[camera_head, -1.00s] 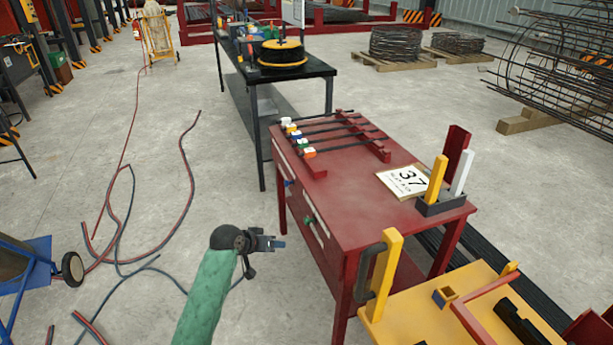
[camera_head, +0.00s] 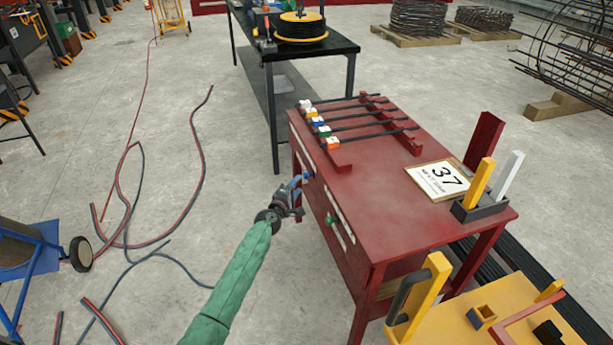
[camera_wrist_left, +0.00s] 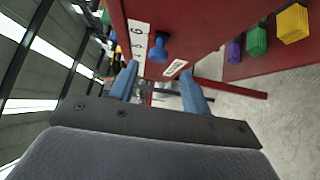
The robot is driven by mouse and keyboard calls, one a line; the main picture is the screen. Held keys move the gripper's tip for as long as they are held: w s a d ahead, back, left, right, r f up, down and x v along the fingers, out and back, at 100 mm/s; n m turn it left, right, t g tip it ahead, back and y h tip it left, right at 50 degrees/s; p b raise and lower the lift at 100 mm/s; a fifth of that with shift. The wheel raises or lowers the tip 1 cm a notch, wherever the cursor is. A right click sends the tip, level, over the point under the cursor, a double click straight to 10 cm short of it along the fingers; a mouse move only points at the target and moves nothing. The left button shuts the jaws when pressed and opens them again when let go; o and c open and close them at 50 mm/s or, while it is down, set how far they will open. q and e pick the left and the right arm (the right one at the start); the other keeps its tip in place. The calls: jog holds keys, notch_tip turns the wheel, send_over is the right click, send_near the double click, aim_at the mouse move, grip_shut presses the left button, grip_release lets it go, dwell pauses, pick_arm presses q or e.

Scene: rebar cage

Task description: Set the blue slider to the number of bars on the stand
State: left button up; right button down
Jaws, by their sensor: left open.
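The red bench (camera_head: 380,200) carries a red stand (camera_head: 412,143) with several dark bars (camera_head: 368,125) lying across it, their near ends capped with coloured tags. The blue slider (camera_head: 306,177) is a small round knob on the bench's left side. In the left wrist view the blue slider (camera_wrist_left: 158,50) stands out beside a white number scale (camera_wrist_left: 138,38), just beyond and between the fingertips. My left gripper (camera_head: 298,184) is open with blue fingers, close to the knob and not closed on it. My right gripper is not in view.
A green slider (camera_head: 331,220) sits farther along the same side. A yellow-topped cart (camera_head: 470,315) is at the lower right. Hoses lie on the floor at left.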

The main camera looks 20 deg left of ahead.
aim_at(305, 176)
pick_arm(q)
jog(key=shift+w+d+r+b, duration=0.1)
jog(key=shift+w+d+b, duration=0.15)
jog(key=shift+w, duration=0.9)
jog(key=shift+w+d+f+b, duration=0.1)
jog(key=shift+w+d+b, duration=0.1)
jog(key=shift+w, duration=0.95)
jog(key=shift+w+d+r+b, duration=0.15)
jog(key=shift+w+d, duration=0.1)
jog(key=shift+w, duration=0.9)
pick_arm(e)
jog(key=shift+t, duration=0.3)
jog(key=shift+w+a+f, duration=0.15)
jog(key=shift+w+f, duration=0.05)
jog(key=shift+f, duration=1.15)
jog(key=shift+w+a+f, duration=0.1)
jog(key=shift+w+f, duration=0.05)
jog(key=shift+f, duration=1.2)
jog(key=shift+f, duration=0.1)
pick_arm(q)
grip_shut()
